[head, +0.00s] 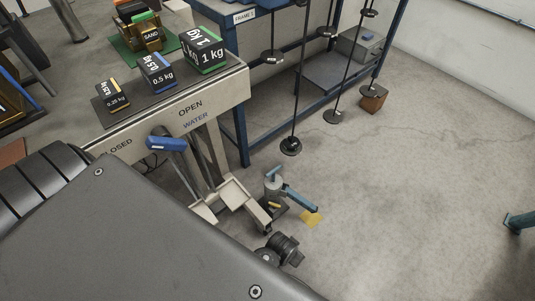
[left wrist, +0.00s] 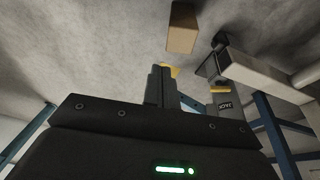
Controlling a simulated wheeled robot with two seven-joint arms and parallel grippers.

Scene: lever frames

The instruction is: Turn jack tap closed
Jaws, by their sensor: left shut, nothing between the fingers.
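The jack (head: 272,188) stands on the floor at the foot of the beige frame. A light-blue handle (head: 300,201) slants from it to the lower right. Its small yellow tap (head: 274,206) is low on the body. In the left wrist view the labelled jack (left wrist: 224,106) is right of my fingers, with the yellow tap (left wrist: 220,91) at its edge. My left gripper (left wrist: 163,86) is shut and empty, its fingers apart from the tap in the picture. In the head view a dark part below the jack looks like my arm; its fingertips cannot be made out. My right gripper is not in view.
A blue lever (head: 166,143) sits on the beige panel (head: 235,92) marked OPEN, CLOSED and WATER. Weights (head: 203,50) stand above it. A blue rack (head: 243,130) with hanging rods is behind.

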